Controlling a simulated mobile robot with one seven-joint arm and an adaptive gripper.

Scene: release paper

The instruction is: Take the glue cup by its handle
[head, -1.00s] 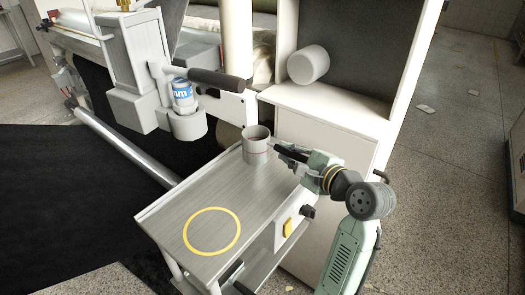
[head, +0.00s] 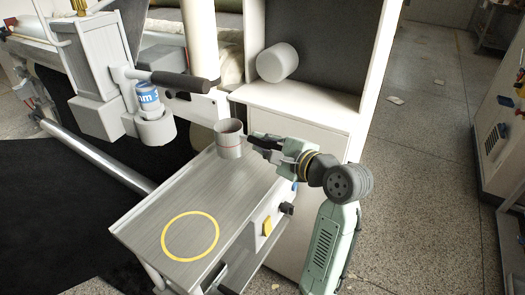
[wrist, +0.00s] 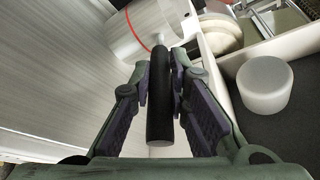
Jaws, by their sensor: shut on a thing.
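The glue cup (head: 229,143) is a grey cylinder with a thin red line around it, over the far end of the grey cart top (head: 185,205). It looks slightly raised and a little tilted; a small gap under it is hard to judge. In the wrist view the cup (wrist: 145,32) is at the top, and its dark handle (wrist: 160,110) runs back between my fingers. My gripper (wrist: 161,75) is shut on the handle, one finger on each side. In the head view my gripper (head: 258,144) reaches the cup from the right.
A yellow ring (head: 163,236) marks the bare near part of the cart top. A white roll (head: 277,62) lies on the white shelf (head: 300,103) behind. A holder with a blue-labelled can (head: 147,96) and a dark-handled tool (head: 185,84) stand at left.

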